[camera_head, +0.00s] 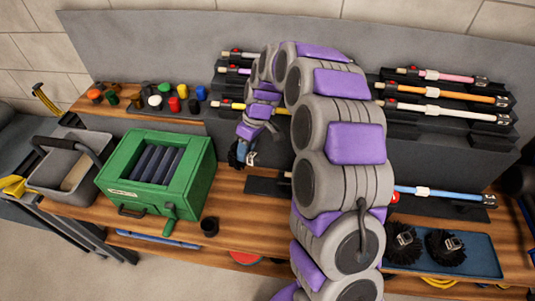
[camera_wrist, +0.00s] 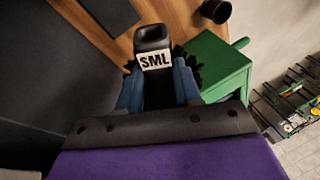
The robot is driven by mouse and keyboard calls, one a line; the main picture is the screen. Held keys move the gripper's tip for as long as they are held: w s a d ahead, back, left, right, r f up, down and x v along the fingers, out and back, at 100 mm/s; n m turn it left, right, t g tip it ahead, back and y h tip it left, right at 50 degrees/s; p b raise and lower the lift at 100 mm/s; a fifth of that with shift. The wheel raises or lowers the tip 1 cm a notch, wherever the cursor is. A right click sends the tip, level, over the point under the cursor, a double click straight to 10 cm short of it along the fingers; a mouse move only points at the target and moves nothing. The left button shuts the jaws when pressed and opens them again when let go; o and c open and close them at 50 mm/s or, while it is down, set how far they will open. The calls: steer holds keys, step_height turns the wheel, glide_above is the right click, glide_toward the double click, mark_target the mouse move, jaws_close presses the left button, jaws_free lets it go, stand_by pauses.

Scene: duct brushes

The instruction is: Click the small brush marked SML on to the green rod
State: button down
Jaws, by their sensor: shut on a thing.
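My gripper (camera_wrist: 158,90) is shut on the small brush (camera_wrist: 154,58), whose white label reads SML. The brush has a dark socket end, and its black bristles show between and beside my blue fingers. In the head view my gripper (camera_head: 243,150) holds the brush above the bench, right of the green box. I cannot make out a green rod. Several rods lie on the racks behind my arm, and the arm hides parts of them. The top left rod (camera_head: 238,54) shows only its end, so its colour is unclear.
A green box (camera_head: 135,148) with dark slats stands left on the wooden bench, beside a grey bucket (camera_head: 60,180). A small black cup (camera_head: 209,227) stands near the front edge. A blue tray (camera_head: 480,262) at right holds two black brushes. A blue rod (camera_head: 430,191) lies on a low rack.

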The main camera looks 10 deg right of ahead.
steer(key=d+f+n+y, duration=0.1)
steer(key=d+f+n, duration=0.2)
steer(key=d+f, duration=0.4)
step_height(320, 180, down, 4)
steer(key=shift+s+d+f+b, duration=0.1)
steer(key=shift+s+d+b, duration=0.15)
steer(key=shift+b, duration=0.2)
stand_by(0.6)
steer(key=shift+s+f+g, duration=0.1)
steer(key=shift+f+g, duration=0.05)
steer(key=shift+g, duration=0.15)
steer(key=shift+b, duration=0.7)
stand_by(0.5)
steer(key=shift+w+d+r+b, duration=0.1)
steer(key=shift+w+r+b, duration=0.15)
steer(key=shift+b, duration=0.1)
stand_by(0.6)
steer(key=shift+d, duration=0.25)
steer(key=shift+s+d+f, duration=0.1)
steer(key=shift+s+d, duration=0.1)
steer(key=shift+d, duration=0.15)
steer(key=shift+s+d+b, duration=0.1)
steer(key=shift+d+b, duration=0.15)
steer(key=shift+b, duration=0.05)
